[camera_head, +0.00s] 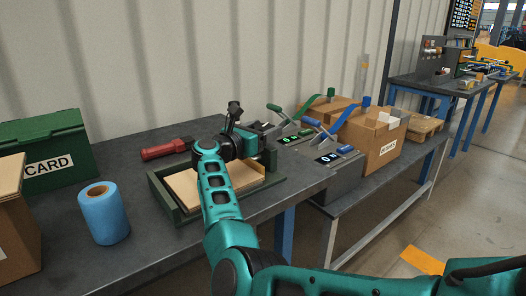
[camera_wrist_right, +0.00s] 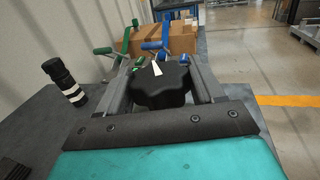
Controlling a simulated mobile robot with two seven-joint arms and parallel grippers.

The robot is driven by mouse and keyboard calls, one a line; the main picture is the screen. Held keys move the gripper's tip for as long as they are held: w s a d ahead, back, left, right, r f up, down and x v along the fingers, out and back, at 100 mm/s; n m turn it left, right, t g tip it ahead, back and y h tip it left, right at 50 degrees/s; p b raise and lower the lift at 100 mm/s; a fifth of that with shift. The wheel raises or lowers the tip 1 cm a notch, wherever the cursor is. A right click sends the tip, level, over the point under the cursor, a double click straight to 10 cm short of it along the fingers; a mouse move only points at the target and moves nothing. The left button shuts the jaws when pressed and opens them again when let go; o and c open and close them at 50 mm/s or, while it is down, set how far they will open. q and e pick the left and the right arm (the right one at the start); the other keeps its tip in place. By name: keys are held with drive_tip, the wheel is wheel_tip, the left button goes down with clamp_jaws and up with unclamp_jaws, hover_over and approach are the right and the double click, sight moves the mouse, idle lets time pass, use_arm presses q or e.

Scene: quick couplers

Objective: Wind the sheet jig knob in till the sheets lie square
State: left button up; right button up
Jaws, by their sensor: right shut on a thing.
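The sheet jig (camera_head: 161,202) is a dark green open frame on the bench in the head view, with tan sheets (camera_head: 184,189) lying in it. My right arm covers part of the sheets, so I cannot tell whether they lie square. The jig knob (camera_wrist_right: 160,88) is black and lobed with a white pointer mark, in the middle of the right wrist view. My right gripper (camera_head: 243,147) is at the far right side of the jig. Its two fingers stand on either side of the knob and are shut on it. The knob is hidden in the head view. My left gripper is not in view.
A red-handled tool (camera_head: 166,149) lies behind the jig. A blue roll (camera_head: 103,214), a green box (camera_head: 42,145) and a cardboard box (camera_head: 18,230) stand at left. Counter units with green (camera_head: 296,138) and blue levers and a cardboard carton (camera_head: 385,140) stand at right.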

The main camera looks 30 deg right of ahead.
drive_tip(key=shift+w+f+m+g+b, duration=0.1)
drive_tip(key=shift+f+m+g+b, duration=0.3)
drive_tip(key=shift+g+b, duration=0.5)
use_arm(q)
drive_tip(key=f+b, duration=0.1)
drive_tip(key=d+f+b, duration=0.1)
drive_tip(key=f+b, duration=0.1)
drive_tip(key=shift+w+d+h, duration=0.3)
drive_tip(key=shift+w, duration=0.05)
use_arm(e)
drive_tip(key=shift+r+m+g+h, duration=0.3)
drive_tip(key=shift+m+g+h, duration=0.1)
drive_tip(key=shift+m+g, duration=0.5)
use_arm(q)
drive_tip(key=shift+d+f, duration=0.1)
use_arm(e)
drive_tip(key=shift+g, duration=0.4)
drive_tip(key=shift+r, duration=0.1)
drive_tip(key=o, duration=1)
drive_tip(key=shift+c, duration=0.2)
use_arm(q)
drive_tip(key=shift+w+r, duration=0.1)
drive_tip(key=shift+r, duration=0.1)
